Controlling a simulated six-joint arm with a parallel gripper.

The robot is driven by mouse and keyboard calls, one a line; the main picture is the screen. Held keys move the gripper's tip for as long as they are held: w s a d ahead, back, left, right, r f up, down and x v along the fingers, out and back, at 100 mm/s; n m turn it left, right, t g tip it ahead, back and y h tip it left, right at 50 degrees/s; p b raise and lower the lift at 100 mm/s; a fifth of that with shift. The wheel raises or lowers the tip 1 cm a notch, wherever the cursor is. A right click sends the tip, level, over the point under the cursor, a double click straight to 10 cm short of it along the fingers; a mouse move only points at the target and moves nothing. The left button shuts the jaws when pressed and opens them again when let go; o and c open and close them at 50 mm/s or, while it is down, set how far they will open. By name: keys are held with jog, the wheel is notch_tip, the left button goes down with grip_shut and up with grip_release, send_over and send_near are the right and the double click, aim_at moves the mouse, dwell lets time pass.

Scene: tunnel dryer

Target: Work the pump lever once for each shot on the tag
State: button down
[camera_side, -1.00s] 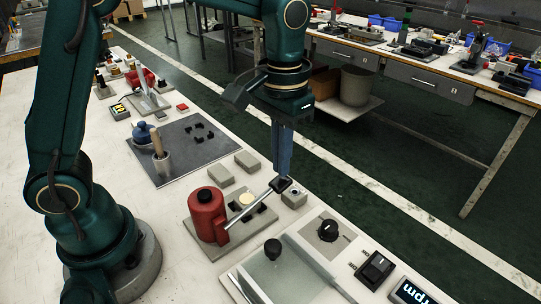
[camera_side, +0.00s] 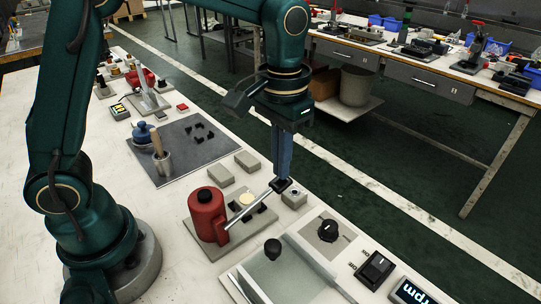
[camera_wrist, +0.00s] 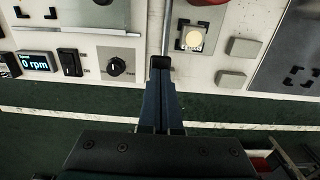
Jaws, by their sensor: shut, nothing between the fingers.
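The pump is a red cylinder (camera_side: 207,215) on a pale base plate. A round cream disc in a square frame (camera_wrist: 194,38) sits beside the lever. I cannot make out a tag with a shot count.
Grey blocks (camera_side: 221,176) stand behind the pump. A panel with a black knob (camera_side: 328,231), a switch (camera_side: 374,269) and an rpm display (camera_side: 413,292) lies to the right. A dark mat with a pestle cup (camera_side: 162,163) is farther back. The floor lies beyond the bench edge.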

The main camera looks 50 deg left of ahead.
aim_at(281, 184)
jog(key=shift+f, duration=2.6)
jog(key=shift+r, duration=0.15)
jog(key=shift+r, duration=3.85)
